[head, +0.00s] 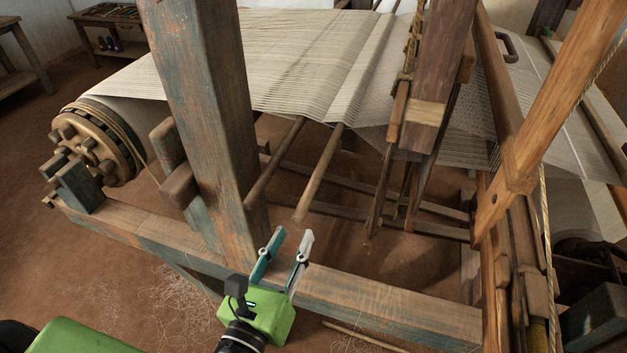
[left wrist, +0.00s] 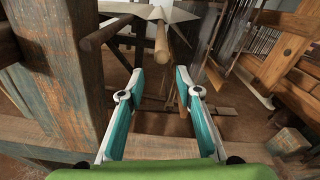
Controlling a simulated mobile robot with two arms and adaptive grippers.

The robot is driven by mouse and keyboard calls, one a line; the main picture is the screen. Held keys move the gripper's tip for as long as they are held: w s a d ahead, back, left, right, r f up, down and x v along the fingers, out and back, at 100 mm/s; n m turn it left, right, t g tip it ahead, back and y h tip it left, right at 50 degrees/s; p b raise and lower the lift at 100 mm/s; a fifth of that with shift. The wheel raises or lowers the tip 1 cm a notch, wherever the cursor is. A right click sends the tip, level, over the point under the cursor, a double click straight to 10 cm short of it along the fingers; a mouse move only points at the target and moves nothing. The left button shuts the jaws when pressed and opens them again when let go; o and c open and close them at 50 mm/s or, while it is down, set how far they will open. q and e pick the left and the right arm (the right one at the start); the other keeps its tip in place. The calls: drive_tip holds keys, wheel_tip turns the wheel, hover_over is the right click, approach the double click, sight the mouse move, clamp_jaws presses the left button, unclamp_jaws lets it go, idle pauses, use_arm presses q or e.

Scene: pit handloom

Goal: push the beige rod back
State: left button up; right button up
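The beige rod (head: 320,172) sticks out from under the warp sheet toward me, its near end free. In the left wrist view the beige rod (left wrist: 161,42) shows end-on, centred just beyond the gap between my fingertips. My left gripper (head: 293,236) is open and empty, with teal and grey fingers; it also shows in the left wrist view (left wrist: 160,74). Its fingertips are close in front of the rod's near end; I cannot tell whether they touch. My right gripper is not in view.
A darker rod (head: 275,162) runs beside the beige one on the left. A thick blue-brown post (head: 212,120) stands to the left. A low wooden beam (head: 375,302) crosses under my gripper. The striped warp (head: 290,60) spreads above; hanging wooden bars (head: 385,190) are to the right.

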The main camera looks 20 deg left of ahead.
sight(312, 184)
use_arm(q)
wheel_tip(312, 184, up, 2)
drive_tip(key=shift+a+r+m, duration=0.1)
drive_tip(key=shift+r+m, duration=0.15)
drive_tip(key=shift+m, duration=0.05)
drive_tip(key=w+p, duration=0.1)
drive_tip(key=w, duration=0.3)
drive_tip(key=w+p, duration=0.2)
drive_tip(key=w, duration=0.2)
drive_tip(key=w+p, duration=0.2)
drive_tip(key=w, duration=0.2)
drive_tip(key=shift+w+d, duration=0.25)
drive_tip(key=shift+w, duration=0.05)
drive_tip(key=shift+w+f, duration=0.15)
drive_tip(key=shift+w, duration=0.35)
clamp_jaws()
